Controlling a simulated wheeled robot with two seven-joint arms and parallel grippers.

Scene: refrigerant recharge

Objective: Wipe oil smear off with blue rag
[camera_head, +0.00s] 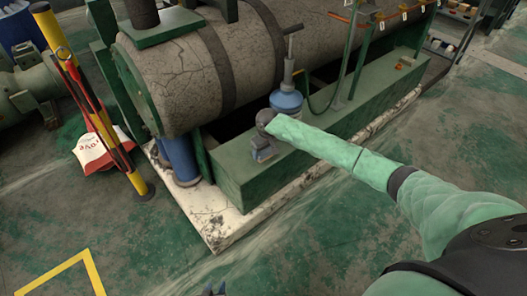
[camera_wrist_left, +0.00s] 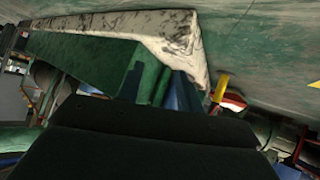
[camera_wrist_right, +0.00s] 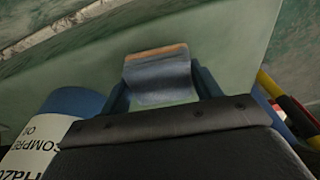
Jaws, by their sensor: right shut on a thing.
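My right gripper (camera_head: 262,150) is at the top of the green base beam (camera_head: 300,140), at the end of my green-sleeved arm. It is shut on the blue rag (camera_wrist_right: 158,82), which spans between its fingers in the right wrist view. The rag has a brownish far edge and lies at or just above the green surface; contact is not clear. The rag also shows small and grey-blue in the head view (camera_head: 262,154). No distinct oil smear shows; the rag or gripper may hide it. My left gripper (camera_head: 213,290) only peeks in at the bottom edge; its jaws are unclear.
A blue oil container (camera_head: 286,104) with a pump stands on the beam beside the right gripper; its labelled side shows in the right wrist view (camera_wrist_right: 38,145). A large cracked tank (camera_head: 195,75) lies behind. A yellow-black post (camera_head: 90,100) and white-red bag (camera_head: 100,150) stand left.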

